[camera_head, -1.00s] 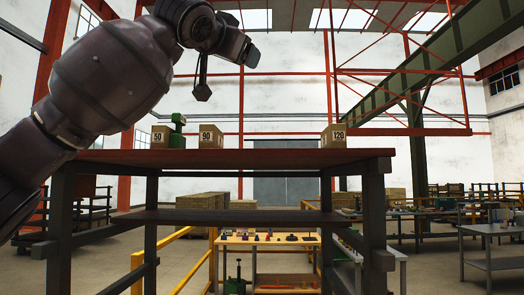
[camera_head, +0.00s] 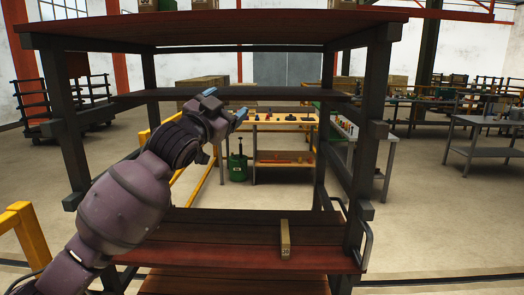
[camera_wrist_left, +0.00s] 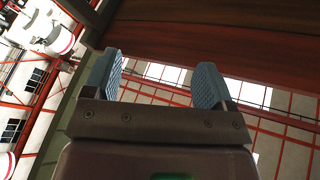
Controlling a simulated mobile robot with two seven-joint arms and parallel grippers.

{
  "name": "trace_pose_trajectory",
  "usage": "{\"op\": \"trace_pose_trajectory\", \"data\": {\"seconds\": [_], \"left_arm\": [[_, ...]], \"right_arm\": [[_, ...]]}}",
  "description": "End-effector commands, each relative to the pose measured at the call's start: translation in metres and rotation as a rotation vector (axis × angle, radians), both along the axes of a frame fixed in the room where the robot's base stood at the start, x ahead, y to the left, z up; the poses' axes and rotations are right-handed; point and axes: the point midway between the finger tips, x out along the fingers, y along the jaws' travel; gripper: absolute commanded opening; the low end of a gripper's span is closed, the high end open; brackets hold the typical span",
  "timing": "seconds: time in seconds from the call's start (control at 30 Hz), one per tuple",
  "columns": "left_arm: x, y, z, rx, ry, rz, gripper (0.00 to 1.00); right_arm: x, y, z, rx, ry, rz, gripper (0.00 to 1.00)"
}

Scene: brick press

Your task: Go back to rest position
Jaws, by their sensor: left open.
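My left gripper (camera_head: 225,104) is in front of the middle of the wooden rack, reaching up from the lower left in the head view. Its two blue-padded fingers are apart. In the left wrist view the open left gripper (camera_wrist_left: 158,82) has nothing between its pads, and a dark reddish board (camera_wrist_left: 230,35) passes above them. My right gripper is not in view.
The rack (camera_head: 215,27) has a top board, a narrow middle board (camera_head: 285,94) and lower boards. Boxes on top are cut off. A yellow rail (camera_head: 28,230) is at left. Workbenches stand behind.

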Motion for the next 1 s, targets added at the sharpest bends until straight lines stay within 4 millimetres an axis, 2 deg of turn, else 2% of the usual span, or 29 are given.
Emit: {"op": "trace_pose_trajectory", "data": {"seconds": [0.03, 0.1, 0.37, 0.57, 0.77, 1.0], "left_arm": [[-0.002, 0.006, -0.025, -0.011, 0.016, 0.006, 0.78], [-0.006, 0.015, -0.054, -0.025, 0.031, 0.016, 0.78], [-0.031, 0.050, -0.160, -0.074, 0.107, 0.074, 0.78], [-0.061, 0.080, -0.242, -0.112, 0.196, 0.138, 0.78], [-0.102, 0.110, -0.322, -0.146, 0.311, 0.214, 0.78], [-0.167, 0.145, -0.416, -0.180, 0.485, 0.317, 0.78]], "right_arm": [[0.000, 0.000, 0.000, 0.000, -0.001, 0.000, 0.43], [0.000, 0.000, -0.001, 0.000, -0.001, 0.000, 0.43], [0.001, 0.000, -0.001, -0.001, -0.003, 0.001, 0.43], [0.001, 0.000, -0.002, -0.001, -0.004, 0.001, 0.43], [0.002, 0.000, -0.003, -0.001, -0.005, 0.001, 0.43], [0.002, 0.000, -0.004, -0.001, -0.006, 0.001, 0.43]]}}
